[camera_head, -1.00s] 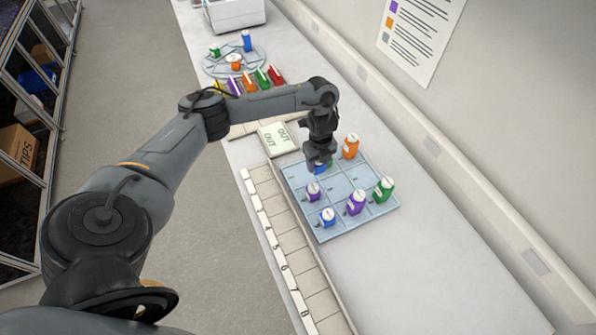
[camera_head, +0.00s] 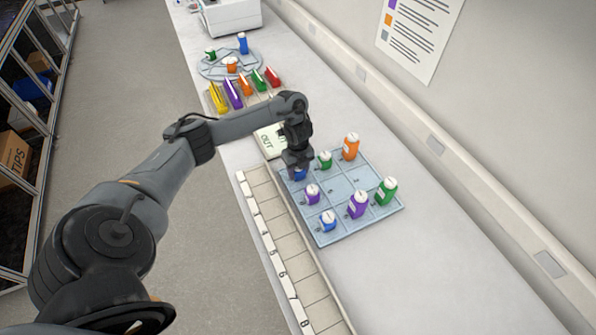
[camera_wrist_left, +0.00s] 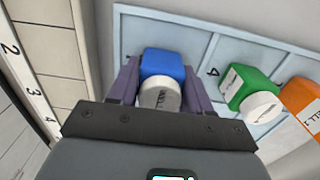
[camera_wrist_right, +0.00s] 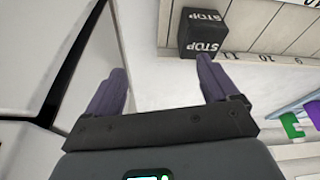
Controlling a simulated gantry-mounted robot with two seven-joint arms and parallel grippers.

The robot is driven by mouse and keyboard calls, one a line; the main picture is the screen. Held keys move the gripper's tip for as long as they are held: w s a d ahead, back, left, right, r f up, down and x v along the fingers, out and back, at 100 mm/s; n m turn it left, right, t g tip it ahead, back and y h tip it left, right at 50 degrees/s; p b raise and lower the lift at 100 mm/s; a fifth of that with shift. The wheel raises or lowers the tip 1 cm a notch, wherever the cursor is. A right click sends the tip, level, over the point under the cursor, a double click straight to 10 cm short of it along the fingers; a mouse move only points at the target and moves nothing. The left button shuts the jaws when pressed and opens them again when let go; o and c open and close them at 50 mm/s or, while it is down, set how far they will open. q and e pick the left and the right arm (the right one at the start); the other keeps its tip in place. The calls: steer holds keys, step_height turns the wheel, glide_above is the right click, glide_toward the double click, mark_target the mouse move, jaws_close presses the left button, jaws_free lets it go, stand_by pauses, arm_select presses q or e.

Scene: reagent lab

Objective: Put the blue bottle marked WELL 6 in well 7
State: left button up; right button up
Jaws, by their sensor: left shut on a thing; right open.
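My left gripper (camera_head: 298,168) is shut on a blue bottle (camera_head: 300,175), at the left edge of the blue tray (camera_head: 345,181). In the left wrist view the blue bottle (camera_wrist_left: 163,68) sits between the fingers, its white cap toward the camera; the cap's lettering is not fully readable. Another blue bottle (camera_head: 327,221) stands in the tray's front part; its label is too small to read. The numbered strip of cells (camera_head: 283,228) runs along the tray's left side, with 7 and 8 near its front end. My right gripper (camera_wrist_right: 160,70) is open and empty.
The tray also holds green (camera_head: 324,160), orange (camera_head: 350,147) and purple (camera_head: 312,194) bottles, among others. An OUT pad (camera_head: 268,142) lies behind the strip. The counter front right is clear.

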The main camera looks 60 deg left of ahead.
arm_select(q)
steer(key=shift+f, duration=0.1)
arm_select(e)
steer(key=shift+d, duration=0.1)
arm_select(q)
steer(key=o, duration=1)
steer(key=shift+o, duration=0.2)
step_height(320, 180, up, 11)
steer(key=p, duration=0.6)
steer(key=shift+w, duration=0.1)
steer(key=shift+r, duration=0.7)
arm_select(e)
step_height(320, 180, up, 6)
steer(key=shift+r, duration=0.2)
